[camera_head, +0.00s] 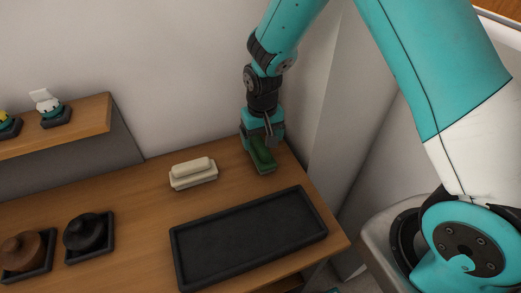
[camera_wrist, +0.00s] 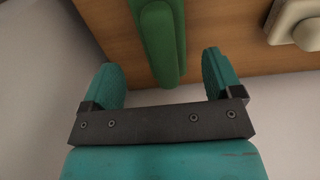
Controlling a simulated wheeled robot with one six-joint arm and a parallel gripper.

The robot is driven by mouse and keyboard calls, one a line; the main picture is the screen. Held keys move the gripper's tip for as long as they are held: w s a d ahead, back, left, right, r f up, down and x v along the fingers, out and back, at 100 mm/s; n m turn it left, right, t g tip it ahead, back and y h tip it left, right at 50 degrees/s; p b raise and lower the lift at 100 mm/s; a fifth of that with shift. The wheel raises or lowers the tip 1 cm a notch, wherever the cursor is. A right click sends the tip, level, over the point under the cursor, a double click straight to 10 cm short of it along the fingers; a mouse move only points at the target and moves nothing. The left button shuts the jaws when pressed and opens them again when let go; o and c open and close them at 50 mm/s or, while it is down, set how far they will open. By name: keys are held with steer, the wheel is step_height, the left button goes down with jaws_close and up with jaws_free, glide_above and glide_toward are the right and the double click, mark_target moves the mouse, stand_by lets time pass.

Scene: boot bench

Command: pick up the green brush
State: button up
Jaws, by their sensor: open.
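The green brush (camera_head: 262,157) lies on the wooden bench top near its back right corner. In the head view my gripper (camera_head: 259,143) is right over it and hides part of it. In the wrist view the green brush (camera_wrist: 163,40) is a long green shape that runs from the top edge to a rounded end. My gripper (camera_wrist: 163,75) is open, with one teal finger on each side of the brush's near end. The fingers appear apart from the brush. I cannot tell the exact height of the fingers over it.
A cream brush-like block (camera_head: 193,173) sits left of the green brush, and it also shows in the wrist view (camera_wrist: 290,18). A black tray (camera_head: 250,238) fills the front right. Dark round items (camera_head: 86,232) stand in small trays at left. A shelf (camera_head: 80,122) is at upper left. The wall is close behind.

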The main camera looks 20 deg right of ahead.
mark_target(260, 143)
steer(key=shift+w+a+f+p, duration=0.15)
steer(key=shift+f+p, duration=0.55)
steer(key=shift+f, duration=1.55)
steer(key=c, duration=1.1)
steer(key=shift+r, duration=0.15)
step_height(260, 143, up, 20)
steer(key=b, duration=0.3)
steer(key=o, duration=0.3)
steer(key=shift+c, duration=0.6)
